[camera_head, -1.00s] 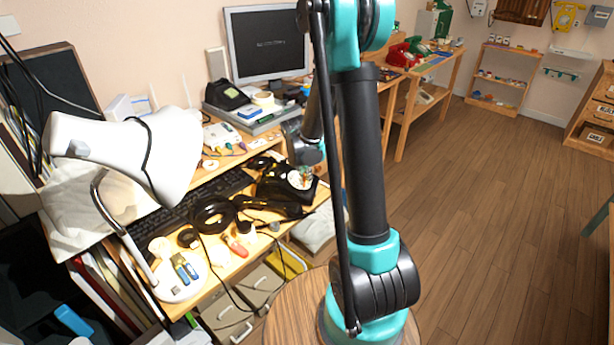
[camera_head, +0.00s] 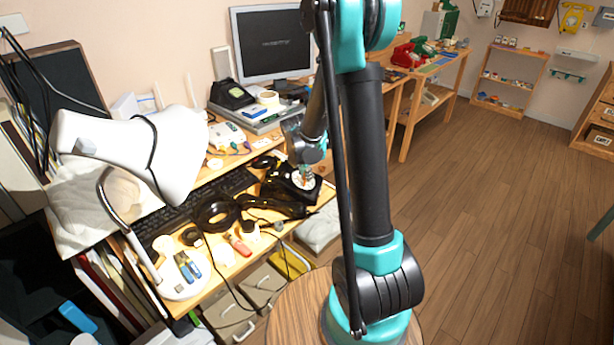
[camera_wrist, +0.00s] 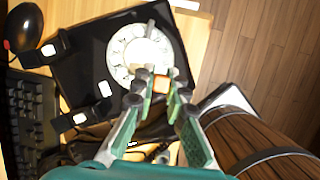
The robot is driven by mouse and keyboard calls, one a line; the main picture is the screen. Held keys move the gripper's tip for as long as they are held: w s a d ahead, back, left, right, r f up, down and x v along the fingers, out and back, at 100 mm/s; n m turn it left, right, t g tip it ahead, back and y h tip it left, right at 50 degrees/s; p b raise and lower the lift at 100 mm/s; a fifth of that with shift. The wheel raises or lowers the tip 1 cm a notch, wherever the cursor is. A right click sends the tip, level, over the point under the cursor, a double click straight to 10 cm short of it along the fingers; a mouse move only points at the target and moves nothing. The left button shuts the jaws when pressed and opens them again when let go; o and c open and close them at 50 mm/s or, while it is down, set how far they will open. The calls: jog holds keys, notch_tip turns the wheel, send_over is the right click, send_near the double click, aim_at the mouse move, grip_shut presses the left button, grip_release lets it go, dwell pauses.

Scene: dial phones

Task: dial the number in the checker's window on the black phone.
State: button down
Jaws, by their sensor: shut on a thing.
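The black phone (camera_wrist: 88,72) lies on the wooden desk, with a pale rotary dial (camera_wrist: 128,42). In the head view its dial (camera_head: 303,183) shows under my gripper (camera_head: 306,173). In the wrist view my gripper (camera_wrist: 160,84) is shut on a small orange piece (camera_wrist: 161,85) at the dial's lower right edge. The rest of that piece is hidden, and I cannot tell whether it touches the dial. No handset lies across the phone's cradle. I cannot make out the checker's window or any number.
A keyboard (camera_head: 178,208), a black ring-shaped thing (camera_head: 217,213) and a white lamp (camera_head: 125,150) crowd the desk. A monitor (camera_head: 272,45) and a second dark phone (camera_head: 232,95) stand behind. A round wooden stool-like top (camera_head: 290,320) is near my base. Open floor lies to the right.

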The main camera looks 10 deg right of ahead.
jog(key=shift+w+a+r, duration=0.1)
jog(key=shift+a+r, duration=0.1)
jog(key=shift+a, duration=0.3)
jog(key=shift+w+a+r, duration=0.25)
jog(key=shift+w+a, duration=0.05)
jog(key=shift+a, duration=0.1)
jog(key=shift+w, duration=0.1)
jog(key=shift+w+a+r, duration=0.2)
jog(key=shift+w+a, duration=0.15)
jog(key=shift+w, duration=0.15)
dwell(0.4)
